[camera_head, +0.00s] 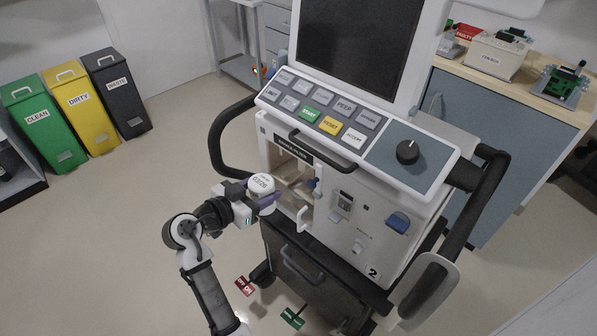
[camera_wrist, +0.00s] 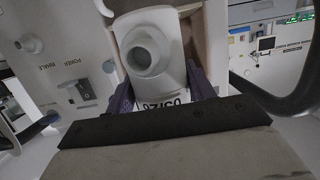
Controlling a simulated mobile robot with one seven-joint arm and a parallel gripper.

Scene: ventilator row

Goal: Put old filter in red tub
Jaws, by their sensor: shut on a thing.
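The filter (camera_head: 261,184) is a white rounded piece with small dark print, at the open front compartment of the ventilator (camera_head: 292,172). In the wrist view the filter (camera_wrist: 150,48) shows a round hollow port and a partly hidden dark label. My gripper (camera_head: 262,198) is shut on it, with purple fingers on either side in the wrist view (camera_wrist: 162,92). The filter appears at the compartment mouth; I cannot tell whether it touches the walls. I cannot make out a red tub in either view.
Green CLEAN (camera_head: 42,124), yellow DIRTY (camera_head: 82,115) and dark WASTE (camera_head: 116,92) bins stand at the left. A wood-topped counter (camera_head: 463,68) holds devices and a red item (camera_head: 466,32) at the back right. Red (camera_head: 245,286) and green (camera_head: 292,318) pieces are near the floor.

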